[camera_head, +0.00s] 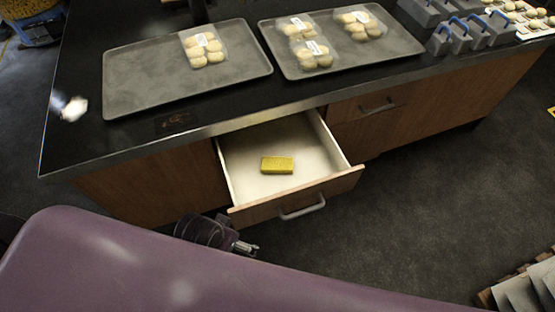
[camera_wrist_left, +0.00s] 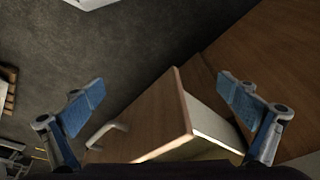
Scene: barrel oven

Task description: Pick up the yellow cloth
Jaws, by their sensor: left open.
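The yellow cloth (camera_head: 277,165) is a folded block lying flat inside an open drawer (camera_head: 240,174) of the counter, near the middle of its pale floor. My left gripper (camera_head: 243,248) is below and to the left of the drawer front in the head view, apart from the cloth. In the left wrist view my left gripper (camera_wrist_left: 155,105) is open, its blue-padded fingers wide apart with nothing between them. The drawer front (camera_wrist_left: 155,120) and its handle (camera_wrist_left: 105,132) show beyond the fingers. The cloth is not visible in the wrist view. My right gripper is not in view.
The dark counter top (camera_head: 85,140) overhangs the drawer's back. Two grey trays, one on the left (camera_head: 150,85) and one on the right (camera_head: 390,55), carry packs of buns. Grey blocks with blue handles (camera_head: 470,35) stand at the right. The floor (camera_head: 400,220) right of the drawer is clear.

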